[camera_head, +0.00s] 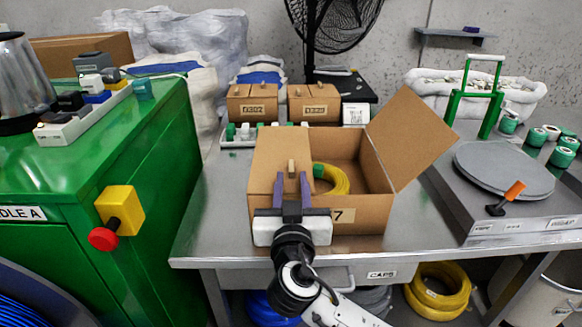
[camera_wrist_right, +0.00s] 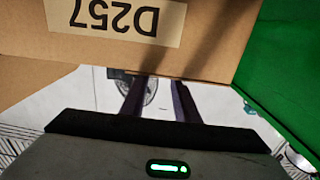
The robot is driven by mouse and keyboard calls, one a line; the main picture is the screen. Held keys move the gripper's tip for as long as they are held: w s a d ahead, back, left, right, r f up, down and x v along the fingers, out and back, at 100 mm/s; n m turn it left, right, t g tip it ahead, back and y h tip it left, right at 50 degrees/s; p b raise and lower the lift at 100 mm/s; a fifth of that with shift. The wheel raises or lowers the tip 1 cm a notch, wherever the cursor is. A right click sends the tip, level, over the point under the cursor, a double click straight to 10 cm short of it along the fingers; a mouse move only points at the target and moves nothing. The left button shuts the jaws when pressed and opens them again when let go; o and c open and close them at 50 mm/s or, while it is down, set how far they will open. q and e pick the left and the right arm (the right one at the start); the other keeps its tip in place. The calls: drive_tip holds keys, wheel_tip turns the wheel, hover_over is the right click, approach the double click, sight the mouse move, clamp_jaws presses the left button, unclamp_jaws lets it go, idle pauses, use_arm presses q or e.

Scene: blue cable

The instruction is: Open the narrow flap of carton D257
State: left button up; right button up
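Carton D257 (camera_head: 376,212) stands on the metal table, with its front label partly hidden by my right gripper. Its wide flap (camera_head: 411,138) stands open, leaning out to the right. The narrow flap (camera_head: 270,155) lies flat over the left part of the carton, with a small wooden tab (camera_head: 291,168) on it. My right gripper (camera_head: 291,178) is open, its two purple fingers apart, with the tips near either side of the tab. In the right wrist view the label D257 (camera_wrist_right: 125,18) appears upside down, beyond the spread fingers (camera_wrist_right: 158,90). My left gripper is out of view.
A yellow coil (camera_head: 333,180) lies inside the carton. A green cabinet (camera_head: 150,160) with a red knob (camera_head: 103,238) stands close on the left. Two small cartons (camera_head: 252,103) stand behind. A grey scale-like platform (camera_head: 505,170) is on the right.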

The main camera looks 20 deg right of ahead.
sight(292, 173)
drive_tip(key=x, duration=0.6)
drive_tip(key=shift+w+d, duration=0.1)
drive_tip(key=shift+c, duration=0.4)
clamp_jaws()
